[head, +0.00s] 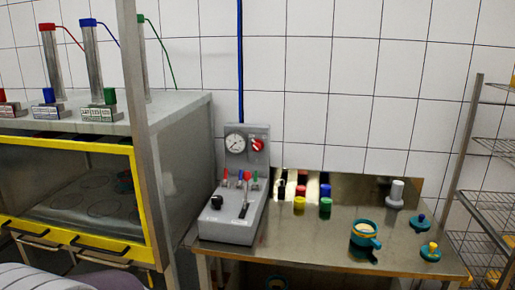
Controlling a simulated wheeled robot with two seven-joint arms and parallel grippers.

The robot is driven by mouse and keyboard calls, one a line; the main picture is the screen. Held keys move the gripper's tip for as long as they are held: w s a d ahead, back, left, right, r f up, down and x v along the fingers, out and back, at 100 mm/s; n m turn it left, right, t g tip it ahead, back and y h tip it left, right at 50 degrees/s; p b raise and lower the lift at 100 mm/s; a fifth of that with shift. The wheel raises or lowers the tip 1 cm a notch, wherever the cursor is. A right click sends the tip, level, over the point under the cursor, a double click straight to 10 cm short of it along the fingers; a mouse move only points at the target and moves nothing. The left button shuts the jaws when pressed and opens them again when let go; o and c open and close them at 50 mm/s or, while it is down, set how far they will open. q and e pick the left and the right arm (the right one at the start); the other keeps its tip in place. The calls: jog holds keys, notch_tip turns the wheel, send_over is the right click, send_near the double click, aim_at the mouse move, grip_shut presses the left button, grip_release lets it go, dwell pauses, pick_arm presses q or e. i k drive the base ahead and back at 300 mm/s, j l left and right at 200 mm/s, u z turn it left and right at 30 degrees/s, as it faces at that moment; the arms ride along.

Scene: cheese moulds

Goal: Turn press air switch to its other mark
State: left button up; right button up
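A grey control box (230,229) stands at the left end of the steel table, with an upright panel at its back. The panel carries a round white gauge (235,143) and, to its right, a red rotary knob (257,145) with a pale mark on it. A black knob (217,201) and a slanted dark lever (244,206) sit on the sloped front. No label for the air switch is readable, and I cannot tell which mark the red knob points to. Neither of my grippers is in view.
Small red, blue and green fittings stand along the box top. A blue pipe (240,60) rises behind. Yellow-framed press cabinet (140,200) stands left, wire rack (490,150) right. A teal cup (364,234) and coloured pieces sit on the steel table (300,240).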

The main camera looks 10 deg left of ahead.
aim_at(258, 145)
jog(key=i+u, duration=0.2)
jog(key=i, duration=0.55)
jog(key=i+l+u, duration=0.2)
jog(key=i, duration=0.6)
jog(key=j, duration=0.1)
